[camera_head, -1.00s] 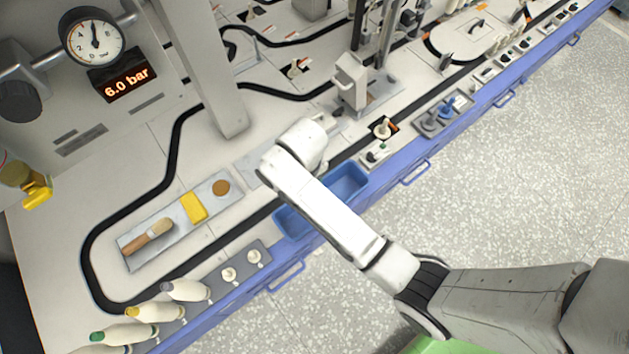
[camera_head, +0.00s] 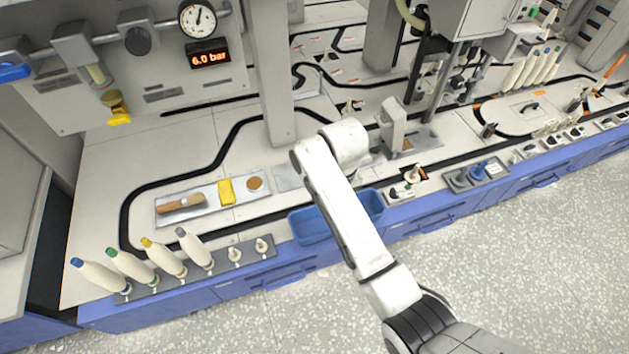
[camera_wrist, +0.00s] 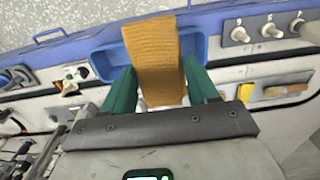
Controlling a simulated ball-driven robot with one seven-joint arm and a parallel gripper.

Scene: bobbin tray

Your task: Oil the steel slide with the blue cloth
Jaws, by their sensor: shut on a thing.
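My gripper (camera_wrist: 160,78) has green fingers and is shut on an ochre-orange textured cloth (camera_wrist: 155,48) in the wrist view. The cloth sticks out past the fingertips over a blue bin. No blue cloth shows. In the head view my arm hides my gripper and the cloth. A flat grey metal plate (camera_head: 289,178) lies left of my arm, partly covered by it; I cannot tell whether it is the steel slide.
The blue bin (camera_head: 309,229) sits at the bench's front edge; it also shows in the wrist view (camera_wrist: 112,68). A metal tray (camera_head: 205,202) holds a brush, a yellow block and a brown disc. Several bottles (camera_head: 130,266) stand front left. A grey column (camera_head: 268,90) rises behind.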

